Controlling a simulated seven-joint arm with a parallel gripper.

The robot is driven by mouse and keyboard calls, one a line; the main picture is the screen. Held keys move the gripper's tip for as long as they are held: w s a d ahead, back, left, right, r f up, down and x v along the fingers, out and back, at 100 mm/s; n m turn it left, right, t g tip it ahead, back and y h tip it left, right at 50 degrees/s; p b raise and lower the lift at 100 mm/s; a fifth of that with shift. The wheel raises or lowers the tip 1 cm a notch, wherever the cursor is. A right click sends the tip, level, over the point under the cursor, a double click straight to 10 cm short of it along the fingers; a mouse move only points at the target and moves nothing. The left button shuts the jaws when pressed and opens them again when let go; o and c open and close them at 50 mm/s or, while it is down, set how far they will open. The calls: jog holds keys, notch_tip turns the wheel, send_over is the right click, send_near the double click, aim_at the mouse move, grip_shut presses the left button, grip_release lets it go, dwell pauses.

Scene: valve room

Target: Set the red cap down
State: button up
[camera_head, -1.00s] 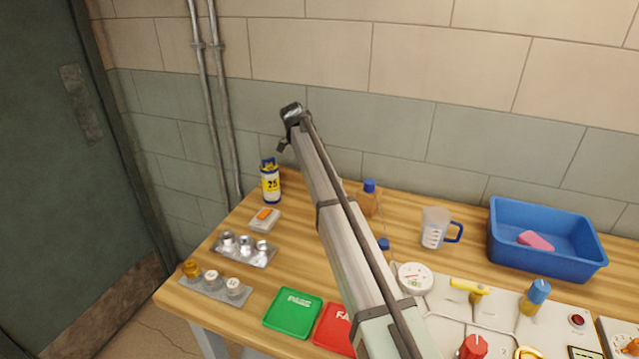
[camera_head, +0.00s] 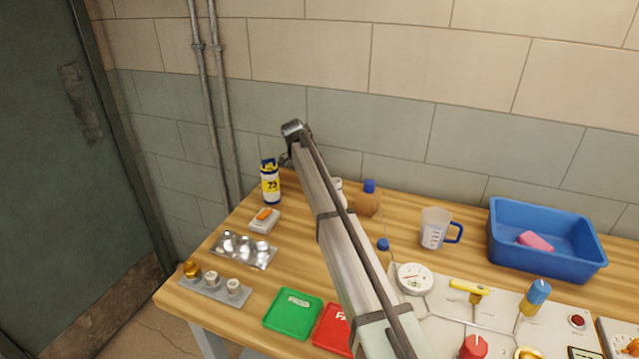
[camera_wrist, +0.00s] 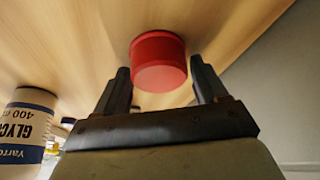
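The red cap (camera_wrist: 158,62) shows in the wrist view as a short round cylinder between the two dark fingers of my gripper (camera_wrist: 161,75). In the head view my arm hides the gripper and the cap.
A white labelled bottle (camera_wrist: 28,125) is left of the gripper in the wrist view. The head view shows a brown bottle (camera_head: 368,202), a measuring jug (camera_head: 434,229), a blue tub (camera_head: 545,270), a green tray (camera_head: 293,316) and a red tray (camera_head: 334,330).

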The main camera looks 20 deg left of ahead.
jog(key=shift+o, duration=1.4)
jog(key=v, duration=1.2)
jog(key=shift+r, duration=0.15)
